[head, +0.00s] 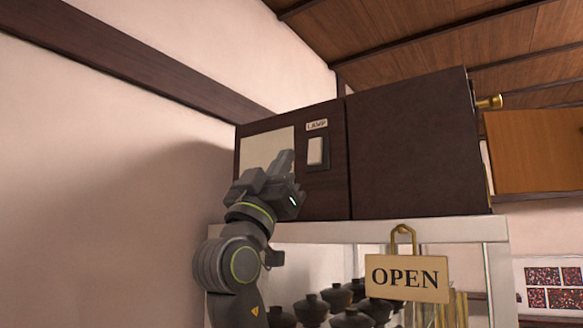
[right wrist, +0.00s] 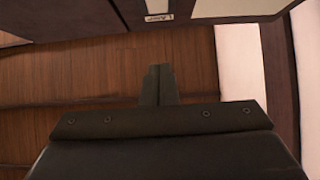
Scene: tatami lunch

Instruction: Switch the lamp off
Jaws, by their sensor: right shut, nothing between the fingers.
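The lamp switch (head: 316,151) is a white rocker in a dark plate on the front of a dark brown cabinet, under a small LAMP label (head: 317,124). In the right wrist view the label (right wrist: 159,17) is at the top edge, with part of the white switch (right wrist: 157,5) beyond it. My right gripper (head: 287,160) is shut and empty, just left of the switch in the head view. Its fingertips (right wrist: 158,70) show apart from the label in the right wrist view. The lamp is not identifiable. My left gripper is out of view.
The dark cabinet (head: 410,150) stands on a white-framed glass case (head: 440,230) holding several dark lidded bowls (head: 311,308). An OPEN sign (head: 406,278) hangs in front on a brass hook. A pale wall (head: 90,180) is at left.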

